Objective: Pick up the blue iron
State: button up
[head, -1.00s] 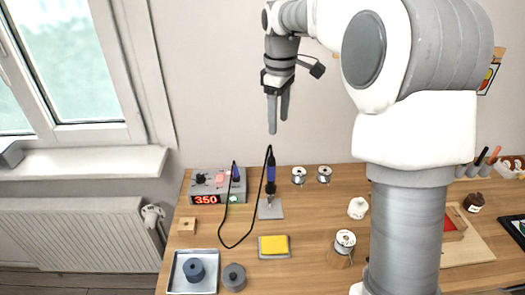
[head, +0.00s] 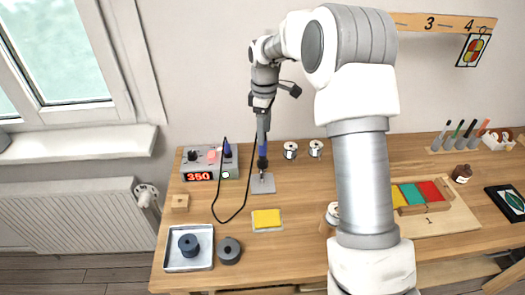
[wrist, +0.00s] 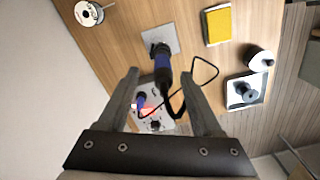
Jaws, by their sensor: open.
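The blue iron (head: 262,148) stands upright in its holder on a grey square plate (head: 264,186), with a black cable looping to the soldering station (head: 209,168), whose display reads 350. My gripper (head: 262,125) is just above the iron and overlaps its upper end in the head view. In the wrist view, the iron's blue handle (wrist: 160,75) shows between the two open fingers of my gripper (wrist: 162,80), nearer their tips. I cannot tell whether the fingers touch it; they are not closed on it.
A yellow sponge (head: 266,218) lies in front of the iron. A metal tray (head: 172,257) with a dark round piece stands at front left, beside another dark piece (head: 229,250). Two solder spools (head: 290,150) stand right of the iron. The cable loops left of the iron.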

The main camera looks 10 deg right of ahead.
aim_at(263, 160)
jog(key=shift+s+a+f+p, duration=0.1)
jog(key=shift+a+f+p, duration=0.05)
jog(key=shift+f, duration=1.4)
jog(key=shift+s+a+f+p, duration=0.1)
jog(key=shift+f+p, duration=0.05)
jog(key=shift+f, duration=1.35)
jog(key=shift+c, duration=0.3)
grip_shut()
